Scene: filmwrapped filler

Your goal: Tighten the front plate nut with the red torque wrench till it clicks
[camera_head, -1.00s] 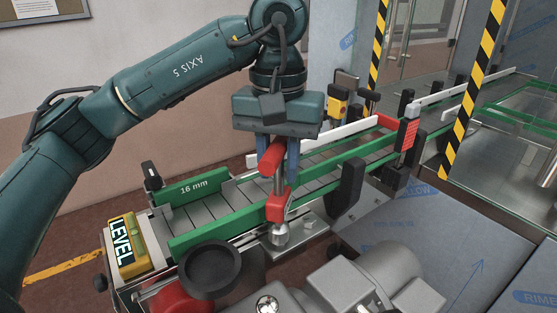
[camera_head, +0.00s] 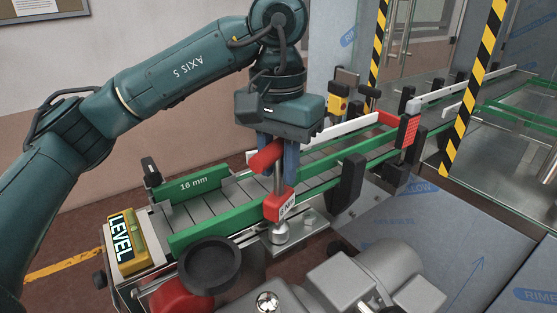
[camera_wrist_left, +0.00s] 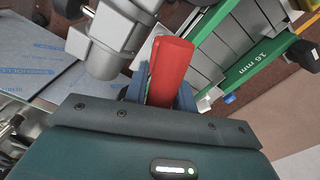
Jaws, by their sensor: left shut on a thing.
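The red torque wrench (camera_head: 279,206) stands roughly upright in the head view, with a red handle on top, a metal shaft, a red lower body with a printed white label and a silver socket. My left gripper (camera_head: 277,158) points down and is shut on its red handle, which shows between the blue fingers in the left wrist view (camera_wrist_left: 170,72). The socket (camera_head: 280,233) is down at the metal front plate (camera_head: 292,249). The nut under it is hidden, so I cannot tell how fully it is seated. My right gripper is out of view.
A conveyor with green side rails (camera_head: 222,228) runs behind the wrench. A yellow LEVEL block (camera_head: 126,243) is at left, a black round knob (camera_head: 209,266) in front. A grey motor (camera_head: 385,275) stands close at front right. A small fitting (camera_head: 310,219) sits beside the socket.

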